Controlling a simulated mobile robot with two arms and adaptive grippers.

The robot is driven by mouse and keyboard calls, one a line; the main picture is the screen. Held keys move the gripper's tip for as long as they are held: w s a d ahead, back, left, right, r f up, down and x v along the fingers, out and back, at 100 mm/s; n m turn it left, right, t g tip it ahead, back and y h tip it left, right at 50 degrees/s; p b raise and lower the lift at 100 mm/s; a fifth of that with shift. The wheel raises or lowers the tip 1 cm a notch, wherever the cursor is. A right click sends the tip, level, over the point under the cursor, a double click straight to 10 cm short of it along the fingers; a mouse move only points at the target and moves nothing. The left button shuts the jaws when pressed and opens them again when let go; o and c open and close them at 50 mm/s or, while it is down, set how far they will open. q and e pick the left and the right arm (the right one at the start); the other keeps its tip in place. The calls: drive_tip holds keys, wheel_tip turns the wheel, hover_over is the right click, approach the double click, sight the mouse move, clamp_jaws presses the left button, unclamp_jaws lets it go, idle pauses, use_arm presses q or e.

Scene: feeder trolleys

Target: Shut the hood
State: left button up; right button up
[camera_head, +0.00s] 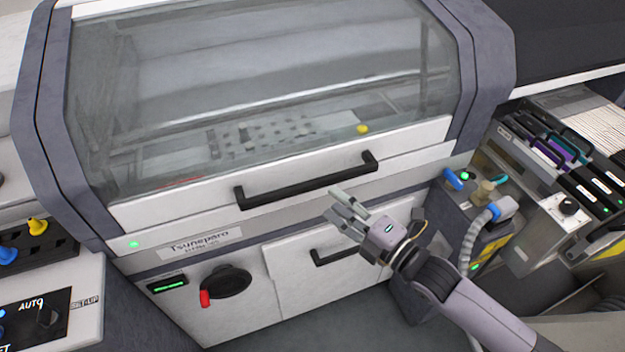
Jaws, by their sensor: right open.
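The hood (250,75) is a large clear window in a grey and white frame on the machine in the middle of the head view. It is down, with its white lower bar lying along the machine front; I cannot tell whether a thin gap is left. A black bar handle (307,181) runs across that lower bar. My right gripper (334,203) is open and empty. It shows just below the right half of the handle, apart from it, with its fingers pointing up and left. My left gripper is out of view.
Below the hood are a white drawer front with a dark handle (345,252) and a black rotary switch (228,283) with a red tip. A control panel (45,310) stands at left. A feeder trolley (560,165) with several feeders and a grey hose (480,236) are at right.

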sight(315, 187)
drive_tip(key=p+x, duration=0.1)
drive_tip(key=x, duration=0.7)
clamp_jaws()
idle(0.4)
idle(0.3)
